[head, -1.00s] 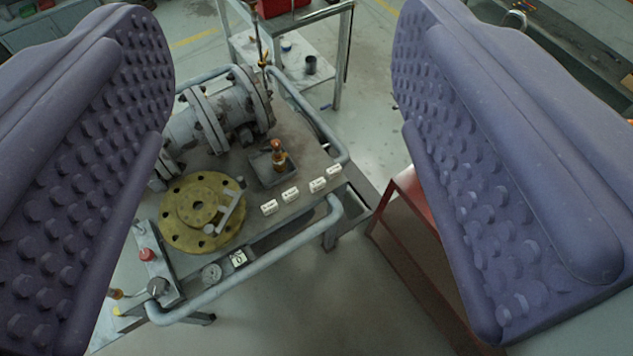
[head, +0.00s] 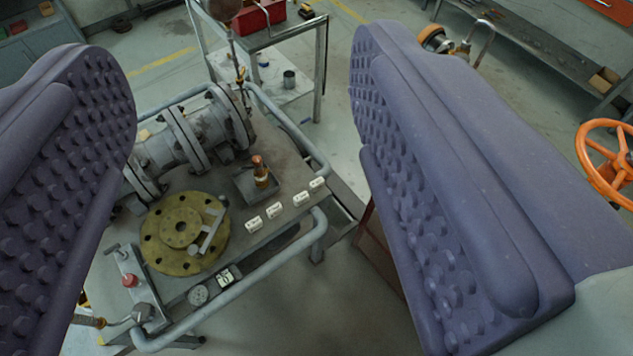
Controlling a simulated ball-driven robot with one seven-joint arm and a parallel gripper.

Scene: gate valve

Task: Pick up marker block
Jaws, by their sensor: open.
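Several small white marker blocks with dark markings stand in a row along the right side of a grey cart top. From near to far they are one block (head: 253,224), a second (head: 275,211), a third (head: 301,199) and another (head: 317,184). A white labelled piece (head: 229,275) sits apart at the cart's front edge, beside a round gauge; I cannot tell if it is also a marker block. My gripper (head: 238,75) is open, its two purple studded fingers wide apart and empty. It is above the cart, touching no block.
A yellow flange (head: 184,233), a grey valve body (head: 180,140) and a small tray (head: 258,185) with a copper-coloured piece share the cart. A tubular rail (head: 255,272) runs along its edge. A round gauge (head: 198,295) is at the front. An orange handwheel (head: 606,160) stands right.

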